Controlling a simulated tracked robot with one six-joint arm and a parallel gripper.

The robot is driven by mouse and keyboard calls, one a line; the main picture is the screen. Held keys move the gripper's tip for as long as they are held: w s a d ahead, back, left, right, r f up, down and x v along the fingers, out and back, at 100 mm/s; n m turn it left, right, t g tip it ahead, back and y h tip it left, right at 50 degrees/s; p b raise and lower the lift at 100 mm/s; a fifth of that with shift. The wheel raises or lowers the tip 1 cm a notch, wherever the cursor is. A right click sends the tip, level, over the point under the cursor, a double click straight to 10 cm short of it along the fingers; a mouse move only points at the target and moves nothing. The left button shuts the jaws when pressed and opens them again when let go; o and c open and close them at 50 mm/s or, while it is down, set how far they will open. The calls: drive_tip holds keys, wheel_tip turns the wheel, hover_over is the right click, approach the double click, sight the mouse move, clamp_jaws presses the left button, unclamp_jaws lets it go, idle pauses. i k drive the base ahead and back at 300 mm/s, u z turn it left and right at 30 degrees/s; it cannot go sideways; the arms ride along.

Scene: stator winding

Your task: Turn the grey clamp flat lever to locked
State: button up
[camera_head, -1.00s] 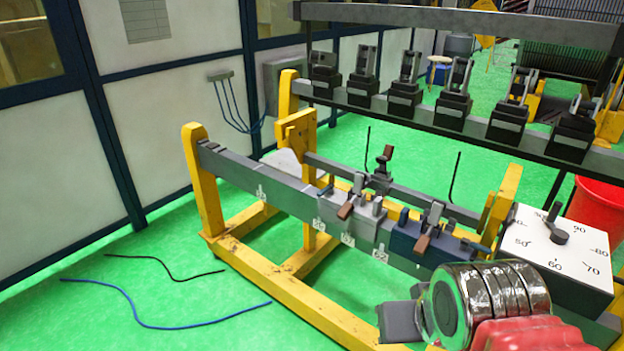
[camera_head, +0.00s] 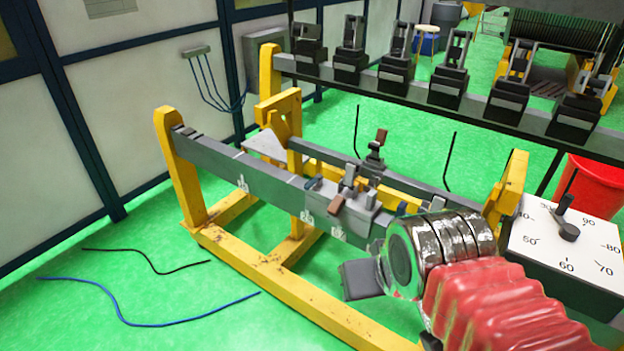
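The grey clamp (camera_head: 358,213) sits on the front dark bar of the yellow frame. Its flat lever, with a brown grip (camera_head: 336,204), hangs forward and down over the bar's front side; I cannot tell from this angle whether it is locked. My gripper (camera_head: 362,280) is at the lower middle, below and a little right of the clamp in the picture and apart from the lever. Only one dark grey finger part shows clearly, so its opening is hidden. My metal wrist and red sleeve cover the right part of the bar, including most of a blue clamp.
A rear bar carries another clamp (camera_head: 376,152) with a raised brown grip. A white dial box (camera_head: 570,240) and red bin (camera_head: 592,190) stand at right. Several dark clamps line a back rail (camera_head: 420,95). Cables (camera_head: 150,318) lie on the open green floor at left.

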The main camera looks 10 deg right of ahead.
sight(317, 181)
drive_tip(key=z, duration=0.05)
drive_tip(key=k, duration=0.65)
drive_tip(key=u, duration=0.3)
drive_tip(key=i, duration=1)
drive_tip(key=u, duration=0.55)
drive_tip(key=i, duration=0.5)
drive_tip(key=u, duration=0.05)
